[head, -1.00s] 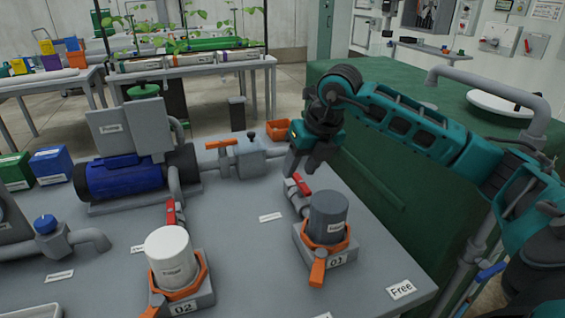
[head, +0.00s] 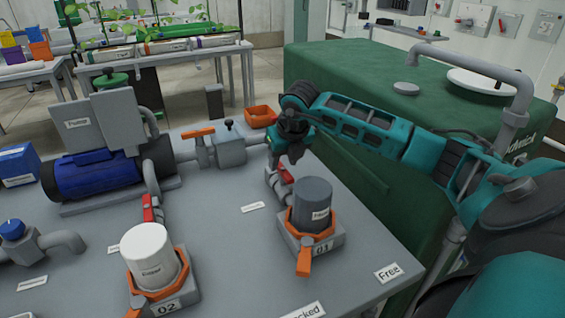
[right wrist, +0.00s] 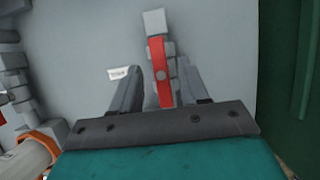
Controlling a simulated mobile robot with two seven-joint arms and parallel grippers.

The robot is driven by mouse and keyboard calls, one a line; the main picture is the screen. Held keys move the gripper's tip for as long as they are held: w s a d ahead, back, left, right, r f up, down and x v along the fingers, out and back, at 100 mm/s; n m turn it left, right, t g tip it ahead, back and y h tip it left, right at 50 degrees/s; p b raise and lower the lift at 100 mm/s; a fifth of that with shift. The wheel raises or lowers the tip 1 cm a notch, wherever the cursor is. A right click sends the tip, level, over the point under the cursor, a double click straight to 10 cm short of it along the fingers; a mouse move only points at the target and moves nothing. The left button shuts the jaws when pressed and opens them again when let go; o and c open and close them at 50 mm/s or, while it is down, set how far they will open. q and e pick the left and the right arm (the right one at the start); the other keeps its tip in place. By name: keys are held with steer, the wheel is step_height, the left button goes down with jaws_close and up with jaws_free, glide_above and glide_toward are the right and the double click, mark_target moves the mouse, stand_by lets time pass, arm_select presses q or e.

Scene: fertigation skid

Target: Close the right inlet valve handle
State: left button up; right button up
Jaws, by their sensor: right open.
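The right inlet valve handle (head: 287,176) is a short red lever on the grey pipe behind the dark grey filter housing (head: 312,205) marked 01. In the right wrist view the red handle (right wrist: 155,60) lies lengthwise along its pipe. My right gripper (head: 283,160) is over this valve, pointing down and partly hiding it in the head view. In the right wrist view its two fingers (right wrist: 156,66) are open, one on each side of the handle, with a gap visible on the left. Whether they touch it I cannot tell. My left gripper is not in view.
The left red valve handle (head: 149,208) stands behind the white housing (head: 151,252) marked 02. An orange-handled valve (head: 198,134) and an orange bin (head: 261,116) are behind the gripper. The green tank (head: 350,165) stands close to the right. Bare tabletop (head: 225,235) lies between the housings.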

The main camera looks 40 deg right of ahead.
steer(key=shift+w+d+f, duration=0.1)
steer(key=shift+w+f, duration=0.15)
steer(key=shift+f, duration=0.4)
steer(key=shift+c, duration=0.4)
jaws_close()
